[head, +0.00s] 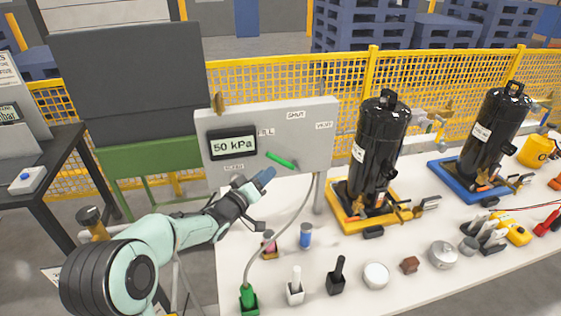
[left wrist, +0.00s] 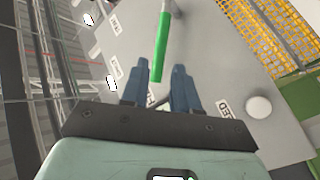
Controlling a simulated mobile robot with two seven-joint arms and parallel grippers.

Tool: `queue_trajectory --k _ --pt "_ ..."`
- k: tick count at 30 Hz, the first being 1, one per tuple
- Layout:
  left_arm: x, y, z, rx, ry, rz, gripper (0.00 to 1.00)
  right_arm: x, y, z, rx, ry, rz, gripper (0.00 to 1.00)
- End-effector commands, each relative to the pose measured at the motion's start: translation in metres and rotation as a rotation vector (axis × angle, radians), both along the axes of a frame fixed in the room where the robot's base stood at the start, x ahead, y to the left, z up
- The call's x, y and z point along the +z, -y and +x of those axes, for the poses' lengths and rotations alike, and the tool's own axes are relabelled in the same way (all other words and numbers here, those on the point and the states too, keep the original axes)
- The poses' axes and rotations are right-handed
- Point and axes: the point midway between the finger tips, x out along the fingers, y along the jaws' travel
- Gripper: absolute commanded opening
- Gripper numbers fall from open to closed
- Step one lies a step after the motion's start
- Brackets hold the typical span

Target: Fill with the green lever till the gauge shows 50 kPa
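The gauge (head: 233,145) on the grey panel (head: 300,145) reads 50 kPa. The green lever (head: 281,160) is on the panel right of the gauge, slanting from upper left to lower right below the FILL and SHUT labels. My left gripper (head: 265,178) is in front of the panel, just below the lever. In the left wrist view my left gripper (left wrist: 160,72) is open. The end of the green lever (left wrist: 162,48) shows in the gap between its fingers, with space on both sides. Depth contact cannot be told. My right gripper is not in view.
Two black compressors (head: 377,150) (head: 490,135) stand on yellow and blue trays on the white table (head: 340,270). A grey hose runs from the panel to a green fitting (head: 248,298). Several small items line the front edge. A yellow mesh fence (head: 430,85) stands behind.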

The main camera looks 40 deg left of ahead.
Motion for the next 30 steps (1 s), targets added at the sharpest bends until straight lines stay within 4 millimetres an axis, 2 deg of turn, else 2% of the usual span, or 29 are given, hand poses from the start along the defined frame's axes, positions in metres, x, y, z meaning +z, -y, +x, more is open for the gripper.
queue_trajectory --k 1,6,12,18,25,26,28,30 --pt "0.001 0.0 0.013 -0.002 0.002 -0.005 0.29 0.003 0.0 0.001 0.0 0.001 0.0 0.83" --pt "0.001 -0.003 0.048 -0.002 0.002 -0.004 0.29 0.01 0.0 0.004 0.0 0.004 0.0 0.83" --pt "0.002 -0.006 0.076 -0.002 0.001 -0.002 0.29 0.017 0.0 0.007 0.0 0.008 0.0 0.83" --pt "0.0 -0.007 0.085 -0.001 -0.001 -0.001 0.29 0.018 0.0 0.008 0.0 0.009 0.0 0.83" --pt "0.0 -0.007 0.085 0.0 -0.001 0.0 0.29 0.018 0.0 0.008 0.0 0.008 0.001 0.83" --pt "0.0 -0.007 0.085 0.0 -0.001 0.0 0.23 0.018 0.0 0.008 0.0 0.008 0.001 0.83" --pt "0.0 -0.007 0.085 0.001 -0.001 -0.001 0.0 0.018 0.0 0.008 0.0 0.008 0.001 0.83" --pt "0.0 -0.007 0.085 0.001 -0.001 -0.001 0.0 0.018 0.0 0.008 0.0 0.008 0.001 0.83"
